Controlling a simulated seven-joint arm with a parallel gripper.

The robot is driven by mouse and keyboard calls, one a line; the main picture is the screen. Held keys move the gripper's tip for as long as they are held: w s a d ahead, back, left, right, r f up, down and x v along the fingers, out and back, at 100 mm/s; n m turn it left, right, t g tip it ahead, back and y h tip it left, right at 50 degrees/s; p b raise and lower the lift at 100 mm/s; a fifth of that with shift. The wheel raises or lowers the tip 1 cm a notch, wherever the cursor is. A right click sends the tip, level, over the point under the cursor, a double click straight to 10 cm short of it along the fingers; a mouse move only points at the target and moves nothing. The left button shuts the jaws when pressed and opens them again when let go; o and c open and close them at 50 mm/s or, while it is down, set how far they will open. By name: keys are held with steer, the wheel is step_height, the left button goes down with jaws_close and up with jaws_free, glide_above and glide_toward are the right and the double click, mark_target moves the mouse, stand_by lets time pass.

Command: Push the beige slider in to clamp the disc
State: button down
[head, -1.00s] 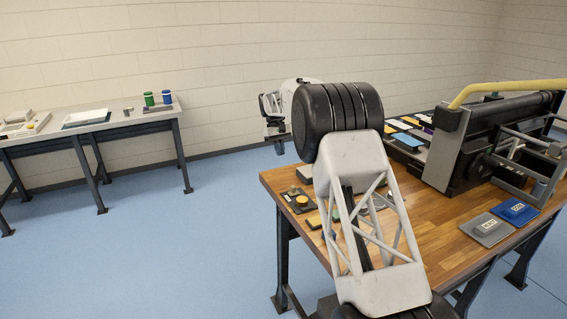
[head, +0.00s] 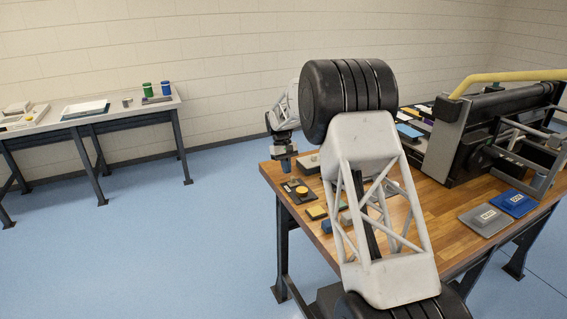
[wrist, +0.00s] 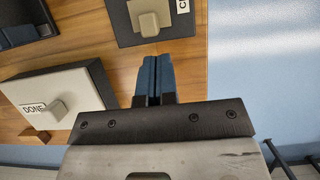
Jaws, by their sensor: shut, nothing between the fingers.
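My gripper (head: 286,168) is shut and empty, with dark blue fingers pointing down at the table's left corner. In the wrist view the fingertips (wrist: 154,60) are just below a beige block (wrist: 151,20) on a dark plate (wrist: 122,30). A cut-off label starting with "C" is beside it. This block looks like the beige slider; whether the fingers touch it I cannot tell.
A box with a pale top (wrist: 70,88), a beige block and a "DONE" label sits left of my fingers. The wooden table (head: 272,178) ends near my gripper, with blue floor beyond. A large press (head: 470,140) stands at right. Grey and blue pads (head: 486,219) lie in front.

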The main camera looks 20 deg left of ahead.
mark_target(291, 177)
steer(key=shift+s+d, duration=0.5)
steer(key=shift+s+d, duration=0.7)
steer(key=shift+d, duration=0.05)
steer(key=shift+s+d+f, duration=0.1)
steer(key=shift+s+d, duration=0.45)
steer(key=shift+w+a+f, duration=0.1)
steer(key=shift+w+a, duration=0.45)
steer(key=shift+a, duration=0.05)
steer(key=shift+w+a+r, duration=0.35)
steer(key=shift+w+a, duration=0.2)
steer(key=shift+w+a+r, duration=0.3)
steer(key=shift+w+a, duration=0.2)
steer(key=v, duration=0.9)
steer(key=shift+r, duration=0.2)
